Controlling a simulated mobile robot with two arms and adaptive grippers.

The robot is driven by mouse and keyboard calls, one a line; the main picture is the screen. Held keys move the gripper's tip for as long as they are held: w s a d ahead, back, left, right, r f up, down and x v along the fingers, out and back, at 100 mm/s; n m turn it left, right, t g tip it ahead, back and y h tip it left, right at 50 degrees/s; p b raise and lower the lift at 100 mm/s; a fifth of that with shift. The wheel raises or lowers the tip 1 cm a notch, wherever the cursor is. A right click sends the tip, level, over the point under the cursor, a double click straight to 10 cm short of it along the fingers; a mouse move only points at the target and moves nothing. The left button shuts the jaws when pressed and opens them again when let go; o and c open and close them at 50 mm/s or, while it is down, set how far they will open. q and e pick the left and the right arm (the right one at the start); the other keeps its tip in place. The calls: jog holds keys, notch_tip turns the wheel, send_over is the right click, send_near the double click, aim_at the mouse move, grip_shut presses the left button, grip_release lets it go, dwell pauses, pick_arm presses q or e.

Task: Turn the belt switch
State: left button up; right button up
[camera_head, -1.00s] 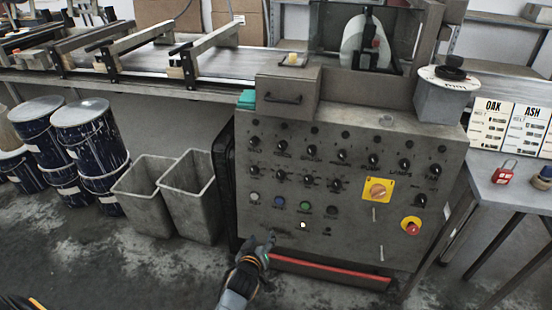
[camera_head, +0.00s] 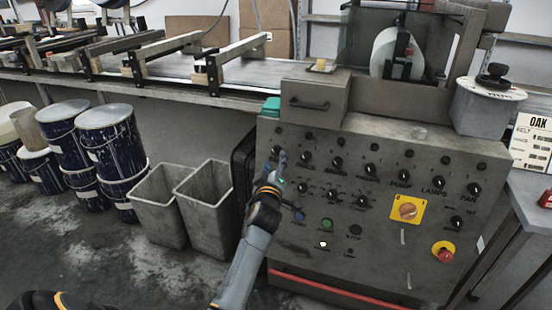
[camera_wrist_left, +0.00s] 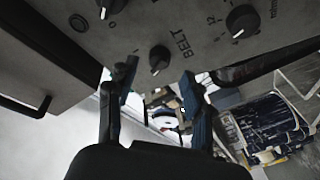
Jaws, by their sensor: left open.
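The belt switch is a dark round knob (camera_wrist_left: 160,58) with a white mark, next to the word BELT on the grey control panel (camera_head: 375,240). In the left wrist view it lies ahead of and between the tips of my open left gripper (camera_wrist_left: 158,78). I see no contact, and the fingers hold nothing. In the head view my left gripper (camera_head: 279,168) is at the panel's upper left, over the leftmost knobs, and hides part of them. My right gripper is in neither view.
Other dark knobs, such as the one labelled PUMP (camera_head: 403,175), lie close by on the panel. A yellow-backed rotary switch (camera_head: 407,210) and a red button (camera_head: 445,254) are farther right. Grey bins (camera_head: 203,205) and blue drums (camera_head: 108,145) stand left of the cabinet.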

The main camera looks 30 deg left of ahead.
aim_at(276, 156)
pick_arm(q)
jog(key=shift+x, duration=1.95)
grip_shut()
